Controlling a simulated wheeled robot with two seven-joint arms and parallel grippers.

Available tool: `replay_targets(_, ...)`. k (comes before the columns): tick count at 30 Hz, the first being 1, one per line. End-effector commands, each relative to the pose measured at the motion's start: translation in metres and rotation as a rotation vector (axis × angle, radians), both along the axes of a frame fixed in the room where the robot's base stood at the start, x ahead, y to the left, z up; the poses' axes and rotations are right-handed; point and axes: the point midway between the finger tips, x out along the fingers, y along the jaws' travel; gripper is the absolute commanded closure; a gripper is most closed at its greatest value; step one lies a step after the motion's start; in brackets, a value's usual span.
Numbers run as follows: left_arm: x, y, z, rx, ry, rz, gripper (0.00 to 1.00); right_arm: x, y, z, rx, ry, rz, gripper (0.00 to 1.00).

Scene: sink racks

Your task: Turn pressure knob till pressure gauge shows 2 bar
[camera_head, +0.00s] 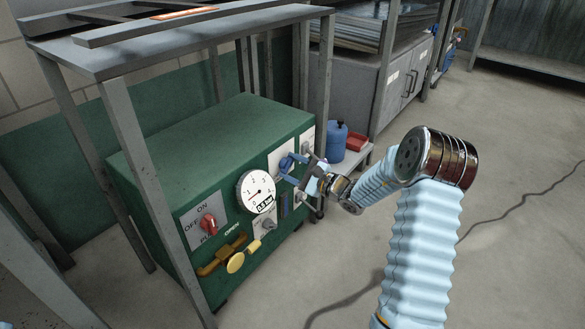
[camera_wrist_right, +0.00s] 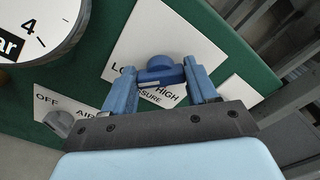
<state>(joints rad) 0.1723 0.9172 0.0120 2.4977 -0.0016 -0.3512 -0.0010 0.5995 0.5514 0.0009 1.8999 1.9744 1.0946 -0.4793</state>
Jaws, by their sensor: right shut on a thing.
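The blue pressure knob (camera_head: 286,163) is on a white plate on the front of the green machine (camera_head: 200,150). In the wrist view the knob (camera_wrist_right: 158,66) sits above a label reading LOW, HIGH and PRESSURE. My right gripper (camera_head: 290,172) is shut on the knob, with one blue finger on each side, as the wrist view also shows (camera_wrist_right: 162,76). The round white pressure gauge (camera_head: 255,188) is left of the knob. Its small readout looks like 0.5 bar. Only part of the gauge (camera_wrist_right: 35,25) shows in the wrist view. My left gripper is out of view.
A red ON/OFF switch (camera_head: 208,223), yellow handle (camera_head: 221,254) and grey AIR knob (camera_wrist_right: 58,122) are on the same panel. A metal frame table (camera_head: 185,38) stands over the machine. A blue canister (camera_head: 336,141) stands behind my right gripper. The floor at right is clear apart from a cable.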

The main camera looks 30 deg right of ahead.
Motion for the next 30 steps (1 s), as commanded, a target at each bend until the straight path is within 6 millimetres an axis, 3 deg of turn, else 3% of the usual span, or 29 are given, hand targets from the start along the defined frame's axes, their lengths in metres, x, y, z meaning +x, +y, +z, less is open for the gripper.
replay_targets(14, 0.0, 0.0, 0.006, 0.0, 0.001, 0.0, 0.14, 0.0, 0.0, 0.001, 0.104, 0.044, 0.001, 0.73)
replay_targets(30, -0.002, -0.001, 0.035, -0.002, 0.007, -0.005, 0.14, 0.0, -0.003, 0.004, 0.549, 0.23, 0.0, 0.73)
